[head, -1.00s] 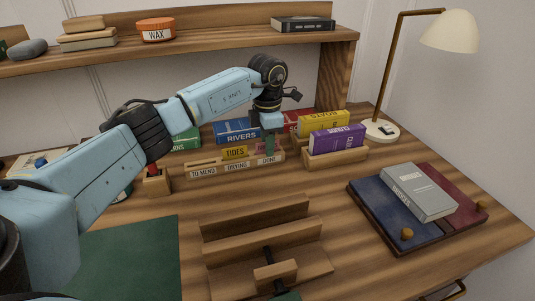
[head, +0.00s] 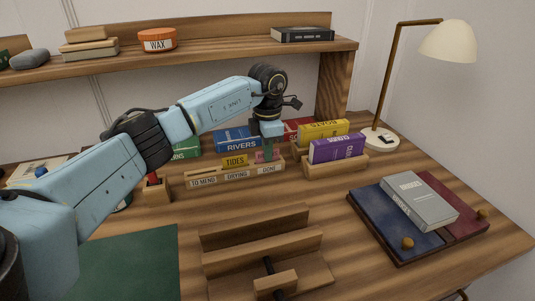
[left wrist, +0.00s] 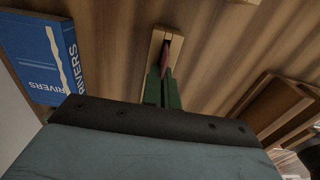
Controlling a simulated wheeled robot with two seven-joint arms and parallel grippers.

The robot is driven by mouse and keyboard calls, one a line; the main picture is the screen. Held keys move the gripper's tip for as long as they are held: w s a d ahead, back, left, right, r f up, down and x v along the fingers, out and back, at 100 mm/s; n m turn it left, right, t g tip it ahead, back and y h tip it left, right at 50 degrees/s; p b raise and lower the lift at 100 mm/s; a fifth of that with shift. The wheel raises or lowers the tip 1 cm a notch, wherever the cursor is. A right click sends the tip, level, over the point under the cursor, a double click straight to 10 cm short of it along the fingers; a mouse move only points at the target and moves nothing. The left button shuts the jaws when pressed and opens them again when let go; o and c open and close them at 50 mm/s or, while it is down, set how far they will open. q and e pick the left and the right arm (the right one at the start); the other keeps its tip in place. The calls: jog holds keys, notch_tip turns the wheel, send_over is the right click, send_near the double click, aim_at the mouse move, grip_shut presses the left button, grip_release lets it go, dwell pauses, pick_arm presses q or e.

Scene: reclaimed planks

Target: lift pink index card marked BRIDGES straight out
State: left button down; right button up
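The pink index card (head: 259,157) stands in the right end of a low wooden card holder (head: 207,179) labelled TO MEND, DRYING and DONE. Its BRIDGES marking is not readable. A yellow TIDES card (head: 235,161) stands in the same holder to its left. My left gripper (head: 268,154) points down at the pink card, with its green fingers at the card's level and partly covering it. In the left wrist view the fingers (left wrist: 162,90) are close together over the holder's end, and a reddish card edge (left wrist: 169,60) shows by their tips. Their grip is unclear. My right gripper is not visible.
A blue RIVERS book (head: 237,139) stands behind the holder. A purple book (head: 337,149) and a yellow book (head: 322,131) stand in a wooden rack to the right. A wooden press (head: 265,250) lies in front. Bare tabletop lies between holder and press.

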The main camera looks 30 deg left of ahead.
pick_arm(q)
jog(key=shift+r, duration=0.45)
notch_tip(320, 180, up, 8)
jog(key=p, duration=0.2)
jog(key=shift+p, duration=0.35)
jog(key=shift+r, duration=0.45)
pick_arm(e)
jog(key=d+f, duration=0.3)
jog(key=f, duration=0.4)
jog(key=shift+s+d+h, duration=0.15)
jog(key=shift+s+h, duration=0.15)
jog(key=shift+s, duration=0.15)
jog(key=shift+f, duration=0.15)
pick_arm(q)
jog(key=shift+r+p, duration=2.6)
jog(key=shift+p, duration=0.2)
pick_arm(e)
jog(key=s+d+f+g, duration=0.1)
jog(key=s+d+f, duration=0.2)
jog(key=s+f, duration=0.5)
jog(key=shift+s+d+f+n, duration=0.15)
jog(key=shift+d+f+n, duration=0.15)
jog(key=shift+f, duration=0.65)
